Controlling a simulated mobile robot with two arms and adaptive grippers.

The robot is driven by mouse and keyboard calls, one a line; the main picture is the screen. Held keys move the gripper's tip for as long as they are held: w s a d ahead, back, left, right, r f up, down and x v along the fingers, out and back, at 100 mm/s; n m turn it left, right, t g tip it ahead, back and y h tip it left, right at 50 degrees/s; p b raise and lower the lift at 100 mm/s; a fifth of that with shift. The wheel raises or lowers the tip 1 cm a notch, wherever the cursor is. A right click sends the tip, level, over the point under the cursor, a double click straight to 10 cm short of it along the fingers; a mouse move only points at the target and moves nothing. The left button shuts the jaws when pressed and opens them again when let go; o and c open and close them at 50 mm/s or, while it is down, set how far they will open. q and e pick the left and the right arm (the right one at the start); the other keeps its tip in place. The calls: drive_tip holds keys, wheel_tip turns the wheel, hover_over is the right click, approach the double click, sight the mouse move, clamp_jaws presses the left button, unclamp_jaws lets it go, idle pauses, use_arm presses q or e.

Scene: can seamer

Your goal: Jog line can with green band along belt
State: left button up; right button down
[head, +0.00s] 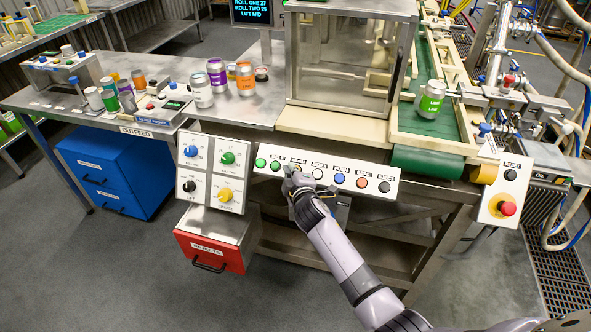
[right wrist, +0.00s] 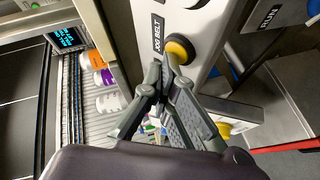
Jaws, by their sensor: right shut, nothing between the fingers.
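The can with the green band (head: 432,99) stands upright on the green belt (head: 428,128) at the right, close to its near end. In the head view my gripper mostly hides this button. My left gripper is not in view.
A clear-walled seamer cabinet (head: 346,58) stands left of the belt. Several cans, such as a purple-banded one (head: 217,75), stand on the bench at left. A red emergency button (head: 507,208) is right of the panel. A red drawer (head: 213,243) sits below left.

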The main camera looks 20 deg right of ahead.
idle(0.3)
drive_tip(key=shift+s+a+r+p, duration=0.3)
drive_tip(key=shift+s+r+p, duration=0.15)
drive_tip(key=shift+r+p, duration=0.25)
drive_tip(key=r+p, duration=0.1)
drive_tip(key=s+a+r+p, duration=0.1)
drive_tip(key=p, duration=0.1)
drive_tip(key=s+r+p, duration=0.1)
drive_tip(key=r, duration=0.1)
drive_tip(key=shift+s+a, duration=0.25)
drive_tip(key=shift+a, duration=0.1)
drive_tip(key=shift+f, duration=0.1)
